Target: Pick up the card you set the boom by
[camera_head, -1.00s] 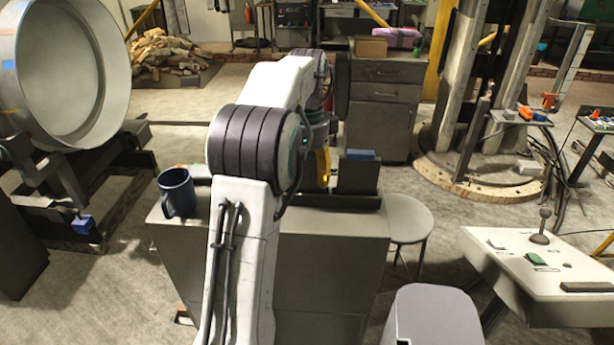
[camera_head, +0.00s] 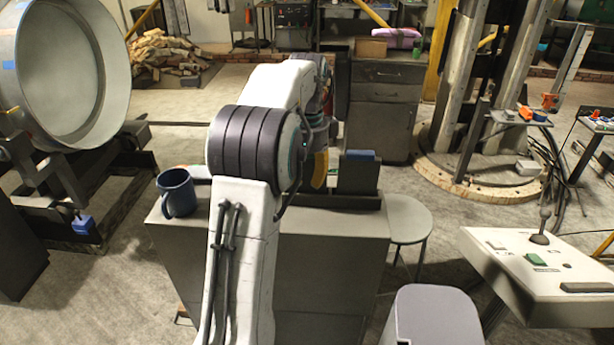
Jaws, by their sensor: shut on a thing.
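My gripper (camera_head: 318,172) shows only in part behind my own white and dark arm, above the grey cabinet (camera_head: 330,260). A yellow piece hangs at its lower end; I cannot tell whether it is a finger or something held. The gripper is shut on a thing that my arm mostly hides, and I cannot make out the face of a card. Just to the right, a dark upright holder (camera_head: 357,178) with a blue top edge stands on the cabinet, close to the gripper.
A dark blue mug (camera_head: 178,192) stands at the cabinet's left end. A round stool (camera_head: 408,217) is to the right. A pale console (camera_head: 535,262) with a lever and green button is at the right. A large metal ring (camera_head: 70,70) rests on a stand at the left.

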